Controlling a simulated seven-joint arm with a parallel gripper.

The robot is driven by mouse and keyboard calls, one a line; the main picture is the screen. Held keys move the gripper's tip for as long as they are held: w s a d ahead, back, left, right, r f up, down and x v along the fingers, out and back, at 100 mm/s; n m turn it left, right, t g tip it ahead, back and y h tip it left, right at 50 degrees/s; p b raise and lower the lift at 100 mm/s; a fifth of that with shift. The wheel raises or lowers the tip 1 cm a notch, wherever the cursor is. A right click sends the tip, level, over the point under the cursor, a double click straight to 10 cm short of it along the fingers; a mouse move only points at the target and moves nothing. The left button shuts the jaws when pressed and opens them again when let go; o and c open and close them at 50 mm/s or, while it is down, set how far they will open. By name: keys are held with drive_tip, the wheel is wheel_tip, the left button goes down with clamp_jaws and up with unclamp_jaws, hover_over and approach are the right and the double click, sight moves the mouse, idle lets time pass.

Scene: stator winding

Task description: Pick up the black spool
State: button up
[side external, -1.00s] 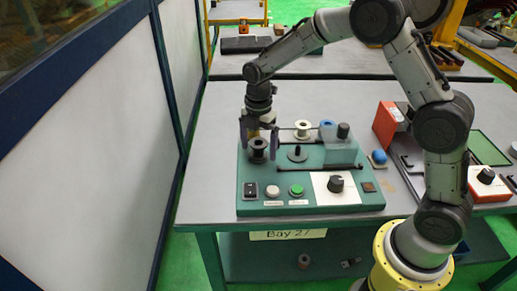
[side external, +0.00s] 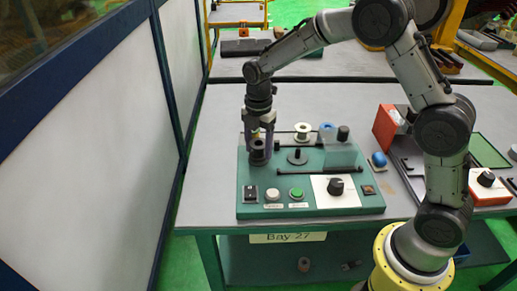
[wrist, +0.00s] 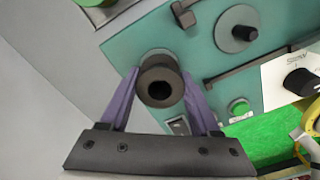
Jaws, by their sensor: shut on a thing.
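The black spool (side external: 258,157) is upright at the left side of the green board (side external: 310,202). In the wrist view the spool (wrist: 160,80) shows end-on, with its dark centre hole facing the camera. My gripper (side external: 259,148) points down over it, with one purple finger on each side. In the wrist view the fingers of my gripper (wrist: 160,92) are shut on the spool's sides. A pale round patch shows just behind the spool. I cannot tell whether the spool is clear of the board.
A grey disc with a black peg (side external: 297,157) is right of the spool. A white spool (side external: 302,131) and a blue spool (side external: 326,130) stand behind, near a translucent block (side external: 341,153). Buttons (side external: 296,194) and a black knob (side external: 335,187) line the board's front.

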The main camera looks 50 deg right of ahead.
wheel_tip(320, 180, up, 2)
drive_tip(key=shift+r, duration=0.25)
drive_tip(key=s+r, duration=1)
drive_tip(key=s, duration=0.3)
drive_tip(key=w+d+f, duration=0.1)
drive_tip(key=d, duration=0.1)
drive_tip(key=w+d+f, duration=0.1)
drive_tip(key=w+d, duration=0.1)
drive_tip(key=w+d+f, duration=0.2)
drive_tip(key=d, duration=0.1)
drive_tip(key=shift+w, duration=0.15)
drive_tip(key=shift+d+f, duration=0.25)
drive_tip(key=shift+d, duration=0.1)
drive_tip(key=shift+f, duration=1.95)
drive_tip(key=shift+f, duration=0.5)
drive_tip(key=shift+f, duration=0.3)
